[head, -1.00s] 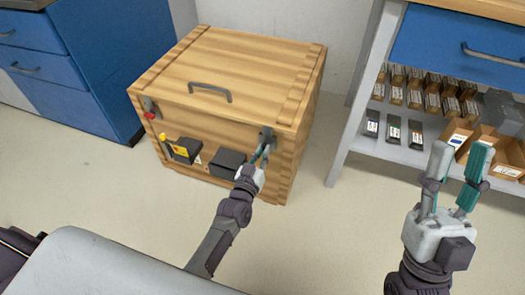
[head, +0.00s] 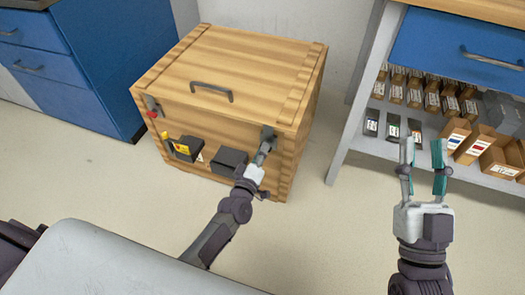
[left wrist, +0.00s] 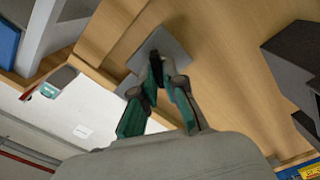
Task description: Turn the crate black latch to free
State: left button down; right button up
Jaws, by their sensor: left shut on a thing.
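The wooden crate (head: 225,60) stands on the floor with its lid down and a grey handle (head: 211,90) on top. The black latch (head: 268,133) is on a grey plate at the right of its front face. My left gripper (head: 264,150) reaches it from below. In the left wrist view, my left gripper (left wrist: 156,72) is shut on the dark latch lever, in front of the grey plate (left wrist: 172,45); the fingers hide much of the lever. A red-tipped latch (head: 152,108) is at the front left. My right gripper (head: 423,155) is open and empty, off to the right.
Two dark boxes, one with yellow parts (head: 184,149) and one plain (head: 229,162), are on the crate's front. A blue cabinet (head: 95,65) stands left. A shelf unit (head: 345,125) with several small boxes stands right, behind my right gripper.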

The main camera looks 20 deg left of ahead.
pick_arm(q)
jog(key=shift+f+n+b, duration=0.15)
jog(key=shift+n+b, duration=0.25)
jog(key=shift+n, duration=2.1)
pick_arm(e)
jog(key=shift+s+d+r+t+y, duration=0.1)
jog(key=shift+s+r+t+y, duration=0.4)
jog(key=shift+s+r+t, duration=0.75)
jog(key=shift+r, duration=0.15)
pick_arm(q)
jog(key=c, duration=1.2)
grip_release()
jog(key=shift+c, duration=0.2)
jog(key=s, duration=1.2)
jog(key=shift+a, duration=0.25)
